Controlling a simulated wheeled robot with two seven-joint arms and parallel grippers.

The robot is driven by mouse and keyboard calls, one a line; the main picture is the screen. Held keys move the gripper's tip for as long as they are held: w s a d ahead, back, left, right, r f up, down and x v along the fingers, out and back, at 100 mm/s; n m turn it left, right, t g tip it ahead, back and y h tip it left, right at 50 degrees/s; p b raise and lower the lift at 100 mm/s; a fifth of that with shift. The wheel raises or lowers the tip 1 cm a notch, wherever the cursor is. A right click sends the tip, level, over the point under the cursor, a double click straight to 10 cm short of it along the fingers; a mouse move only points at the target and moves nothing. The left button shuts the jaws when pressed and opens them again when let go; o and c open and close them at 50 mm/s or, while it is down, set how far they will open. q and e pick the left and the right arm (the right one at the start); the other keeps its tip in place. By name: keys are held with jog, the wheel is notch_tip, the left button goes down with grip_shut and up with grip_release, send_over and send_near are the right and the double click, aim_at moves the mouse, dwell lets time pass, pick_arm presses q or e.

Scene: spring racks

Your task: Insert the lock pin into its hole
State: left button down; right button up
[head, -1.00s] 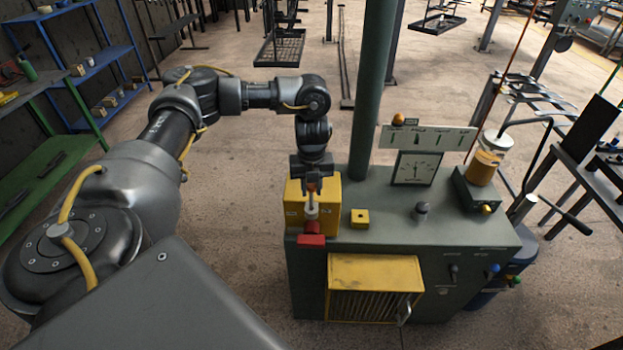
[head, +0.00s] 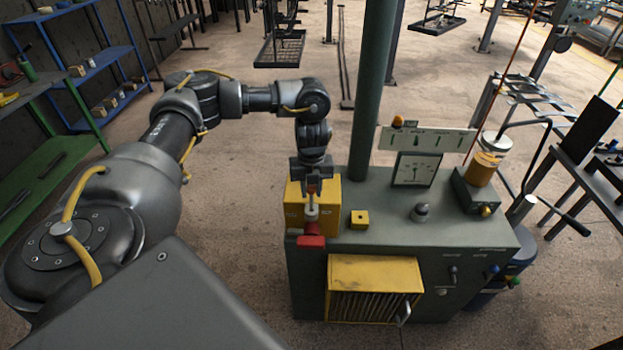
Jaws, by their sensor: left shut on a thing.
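My left gripper (head: 312,189) points down over the left end of the green machine cabinet (head: 380,237). It is shut on a slim light-grey piece (head: 312,211), which I take for the lock pin. A red part and a red tag (head: 311,241) show just below it, at the cabinet's front edge. The pin's lower end and any contact are too small to tell. A yellow box (head: 328,190) stands directly behind the pin. A small yellow block (head: 360,220) with a dark spot on top, perhaps a hole, sits to the right. My right gripper is not in view.
A green column (head: 373,90) rises behind the cabinet top. A yellow vented box (head: 375,288) juts from the front. Shelves (head: 92,62) stand far left.

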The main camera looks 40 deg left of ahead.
aim_at(311, 207)
pick_arm(q)
jog(key=shift+f+b, duration=1.9)
jog(key=shift+f, duration=1.15)
jog(key=c, duration=1.1)
grip_release()
jog(key=shift+o, duration=0.2)
jog(key=shift+r, duration=0.1)
notch_tip(311, 207, up, 11)
jog(key=shift+f, duration=0.15)
